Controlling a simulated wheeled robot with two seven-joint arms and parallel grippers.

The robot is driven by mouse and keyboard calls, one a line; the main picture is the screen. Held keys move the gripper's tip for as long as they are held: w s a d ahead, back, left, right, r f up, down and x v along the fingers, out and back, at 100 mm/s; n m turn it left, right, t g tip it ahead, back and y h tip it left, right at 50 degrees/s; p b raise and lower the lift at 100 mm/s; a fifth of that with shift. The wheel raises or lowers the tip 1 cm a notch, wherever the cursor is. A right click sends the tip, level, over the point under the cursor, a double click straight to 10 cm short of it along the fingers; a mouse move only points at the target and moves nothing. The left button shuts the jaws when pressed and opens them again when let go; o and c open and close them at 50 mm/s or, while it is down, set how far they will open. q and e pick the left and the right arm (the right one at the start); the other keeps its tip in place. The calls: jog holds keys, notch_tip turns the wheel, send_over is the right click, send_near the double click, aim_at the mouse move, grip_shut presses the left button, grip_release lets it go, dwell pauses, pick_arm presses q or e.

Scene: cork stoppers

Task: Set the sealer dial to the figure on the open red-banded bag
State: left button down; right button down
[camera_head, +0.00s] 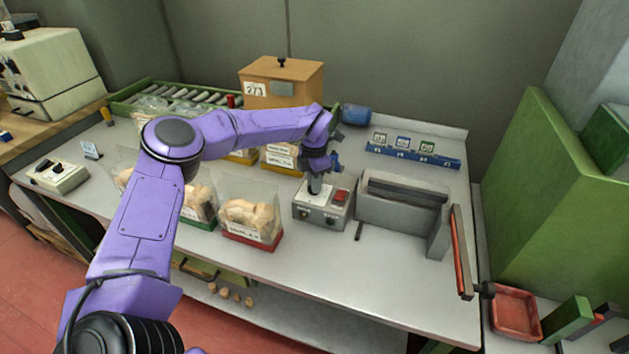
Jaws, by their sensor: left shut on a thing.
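The sealer (400,208) stands at the right of the bench, with a grey control box (322,216) at its left. The box carries a red switch (341,196) and small round fittings on its front. My left gripper (316,180) points down over the top of this box and is shut on the dial, which it mostly hides; the dial's setting cannot be read. The red-banded bag (250,217) stands left of the box, clear-sided, with corks inside and a white label whose figure is too small to read. My right gripper is not in view.
A green-banded bag (200,204) stands left of the red-banded one, partly behind my left arm. Yellow-banded bags (282,157) stand behind. A wooden box (282,82), a blue rack with cards (412,156) and a red-edged lever (460,252) are also here. Bare bench lies in front of the sealer.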

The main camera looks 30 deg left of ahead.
pick_arm(q)
jog(key=shift+m, duration=0.8)
jog(key=shift+a, duration=0.1)
jog(key=c, duration=1.1)
grip_release()
notch_tip(320, 180, up, 11)
jog(key=shift+f+b, duration=0.2)
jog(key=shift+b, duration=0.6)
jog(key=shift+r, duration=0.1)
